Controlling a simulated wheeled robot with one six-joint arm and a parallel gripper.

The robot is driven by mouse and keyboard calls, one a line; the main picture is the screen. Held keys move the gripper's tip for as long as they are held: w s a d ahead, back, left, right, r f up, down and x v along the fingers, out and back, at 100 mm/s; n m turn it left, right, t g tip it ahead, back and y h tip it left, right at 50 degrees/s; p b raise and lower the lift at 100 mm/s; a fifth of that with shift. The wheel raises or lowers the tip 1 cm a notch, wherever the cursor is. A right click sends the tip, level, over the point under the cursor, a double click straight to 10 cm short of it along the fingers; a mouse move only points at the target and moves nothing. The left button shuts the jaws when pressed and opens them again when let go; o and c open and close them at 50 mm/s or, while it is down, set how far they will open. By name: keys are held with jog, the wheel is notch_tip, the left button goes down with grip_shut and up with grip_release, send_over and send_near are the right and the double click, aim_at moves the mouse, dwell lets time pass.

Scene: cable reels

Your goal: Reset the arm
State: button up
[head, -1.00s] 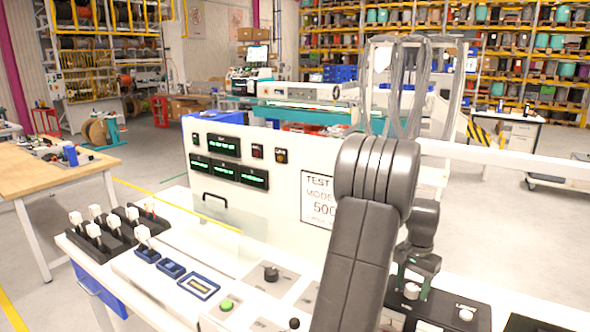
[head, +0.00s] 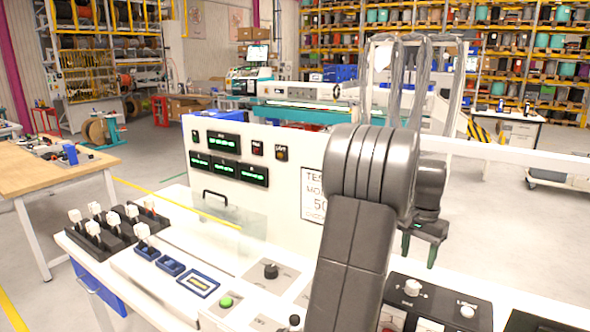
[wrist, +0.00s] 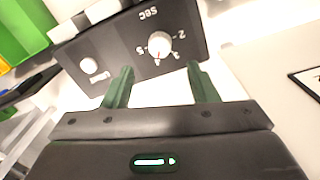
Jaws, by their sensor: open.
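My gripper (head: 420,246) hangs above the right part of the test bench in the head view, partly hidden behind my grey arm. In the wrist view my gripper (wrist: 160,88) has its two green fingers spread apart with nothing between them. A black control box with white knobs (head: 440,305) sits on the bench below and in front of it. The wrist view shows this box (wrist: 120,52) beyond the fingertips, with a white dial (wrist: 159,46) marked in seconds and a smaller white knob (wrist: 88,66). The fingers touch neither knob.
The white test panel (head: 285,165) with green displays stands behind the bench. White-topped levers (head: 95,225), blue switches (head: 170,267) and a green button (head: 226,302) are to the left. A wooden table (head: 50,175) stands far left. Open floor lies to the right.

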send_near(413, 283)
jog(key=f, duration=0.4)
jog(key=f+p, duration=0.1)
jog(key=f, duration=0.3)
jog(key=shift+s+f, duration=0.25)
jog(key=shift+f, duration=0.05)
jog(key=shift+w+f+n, duration=0.1)
jog(key=shift+f+n, duration=0.05)
jog(key=shift+n, duration=0.15)
jog(key=n, duration=0.4)
jog(key=shift+n+p, duration=0.4)
jog(key=n+p, duration=0.1)
jog(key=n, duration=0.5)
jog(key=shift+d, duration=0.1)
jog(key=shift+r+n, duration=0.3)
jog(key=shift+n, duration=0.1)
notch_tip(413, 283, up, 9)
jog(key=b, duration=0.1)
jog(key=shift+f, duration=0.1)
